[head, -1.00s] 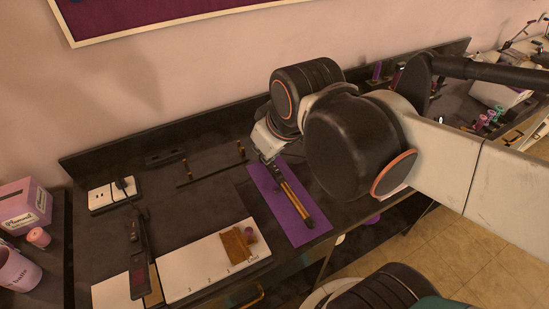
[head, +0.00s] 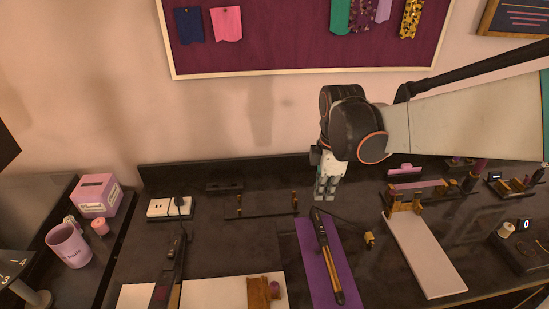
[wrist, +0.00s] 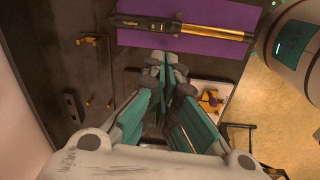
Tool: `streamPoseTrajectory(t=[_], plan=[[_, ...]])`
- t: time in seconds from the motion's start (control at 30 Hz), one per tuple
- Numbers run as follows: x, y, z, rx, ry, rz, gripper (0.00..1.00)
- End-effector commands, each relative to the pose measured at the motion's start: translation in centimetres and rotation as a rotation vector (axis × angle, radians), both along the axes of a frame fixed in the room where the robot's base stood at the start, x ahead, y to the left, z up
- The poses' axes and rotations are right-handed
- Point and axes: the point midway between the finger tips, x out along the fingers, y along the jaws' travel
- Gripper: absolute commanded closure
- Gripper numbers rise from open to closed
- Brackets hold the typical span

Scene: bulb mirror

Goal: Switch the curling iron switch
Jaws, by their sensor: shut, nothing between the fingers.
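The curling iron (head: 329,262) lies on a purple mat (head: 306,262), its black handle toward the wall and its gold barrel toward the front edge. In the wrist view the curling iron (wrist: 205,31) lies across the top, with pale lettering on its black handle at left. I cannot make out the switch clearly or tell its position. My gripper (head: 325,194) is shut and empty, pointing down just behind the handle end.
A dark corded tool (head: 170,268) lies at left, its cord running to a white socket block (head: 160,208). A low rack (head: 262,211) stands behind. A long pale board (head: 425,252) is at right. A wooden piece (head: 259,294) sits in front.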

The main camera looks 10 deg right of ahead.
Motion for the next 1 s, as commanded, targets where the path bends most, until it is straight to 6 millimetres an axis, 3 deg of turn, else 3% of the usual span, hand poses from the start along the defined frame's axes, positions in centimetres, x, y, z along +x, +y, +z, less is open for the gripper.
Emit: streamPoseTrajectory(t=[0.2,0.67,0.83,1.0], plan=[[1.2,0.2,-1.1,-0.004,0.044,0.114,1.0],[1.2,0.1,-1.5,-0.004,0.051,0.131,1.0],[1.2,0.2,-3.2,-0.004,0.05,0.13,1.0],[1.2,0.1,-6.4,-0.004,0.05,0.13,1.0]])
